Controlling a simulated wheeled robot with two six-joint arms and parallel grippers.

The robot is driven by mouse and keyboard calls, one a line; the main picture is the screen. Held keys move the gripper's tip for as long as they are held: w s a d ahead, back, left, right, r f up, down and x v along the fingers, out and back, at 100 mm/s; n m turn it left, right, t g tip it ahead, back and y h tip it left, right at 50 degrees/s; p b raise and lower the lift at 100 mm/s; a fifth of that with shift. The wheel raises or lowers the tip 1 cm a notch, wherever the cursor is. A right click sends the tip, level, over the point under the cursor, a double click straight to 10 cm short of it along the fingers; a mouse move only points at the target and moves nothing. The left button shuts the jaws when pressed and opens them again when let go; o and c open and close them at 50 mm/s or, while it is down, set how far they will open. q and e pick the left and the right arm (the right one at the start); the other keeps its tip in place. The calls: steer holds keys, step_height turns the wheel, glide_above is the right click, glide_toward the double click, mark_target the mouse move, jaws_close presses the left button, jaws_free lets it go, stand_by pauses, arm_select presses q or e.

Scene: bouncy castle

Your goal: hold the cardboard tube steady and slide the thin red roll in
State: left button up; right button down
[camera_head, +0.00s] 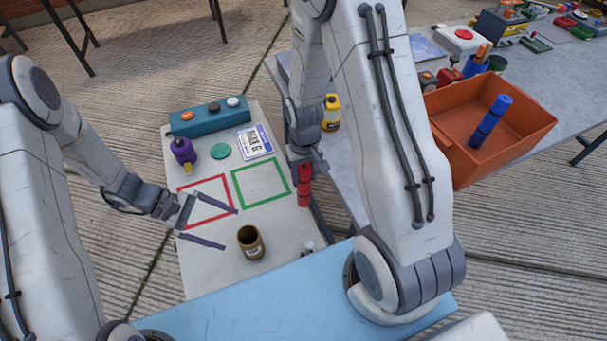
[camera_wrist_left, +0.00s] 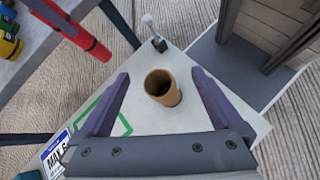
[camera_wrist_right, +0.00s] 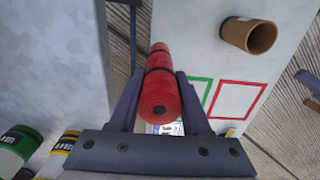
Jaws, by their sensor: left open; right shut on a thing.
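The brown cardboard tube (camera_head: 251,243) stands upright, open end up, near the front of the narrow white table. In the left wrist view the tube (camera_wrist_left: 162,88) shows between the fingers, apart from both. My left gripper (camera_head: 231,229) is open and empty, just left of the tube. The thin red roll (camera_head: 304,186) hangs near upright from my right gripper (camera_head: 304,165), over the table's right edge, behind and right of the tube. In the right wrist view the roll (camera_wrist_right: 161,90), with dark bands, is clasped between the fingers.
The white table (camera_head: 212,264) bears red and green square outlines, a plate (camera_head: 255,142), a teal button box (camera_head: 209,117) and a purple bottle (camera_head: 183,151). A small pale-topped item (camera_head: 308,248) stands right of the tube. An orange bin (camera_head: 490,125) holding a blue roll sits farther right.

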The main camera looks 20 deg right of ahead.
mark_target(249, 247)
arm_select(q)
steer(key=a+f+n+t+h, duration=0.1)
steer(key=f+n, duration=0.2)
steer(key=f, duration=0.1)
steer(key=a+f+n+t+h+p, duration=0.1)
steer(key=a+f+n+t, duration=0.1)
steer(key=f, duration=0.2)
steer(key=a+f+n+t+h, duration=0.1)
steer(key=f+n, duration=0.2)
steer(key=f, duration=0.1)
steer(key=shift+a+f+n, duration=0.25)
steer(key=shift+f+n, duration=0.05)
steer(key=shift+f, duration=0.05)
steer(key=shift+d+f+t, duration=0.3)
steer(key=shift+f, duration=0.1)
steer(key=b+x, duration=0.2)
steer(key=x, duration=0.7)
steer(key=shift+d+r, duration=0.1)
steer(key=shift+d, duration=0.05)
steer(key=c, duration=0.8)
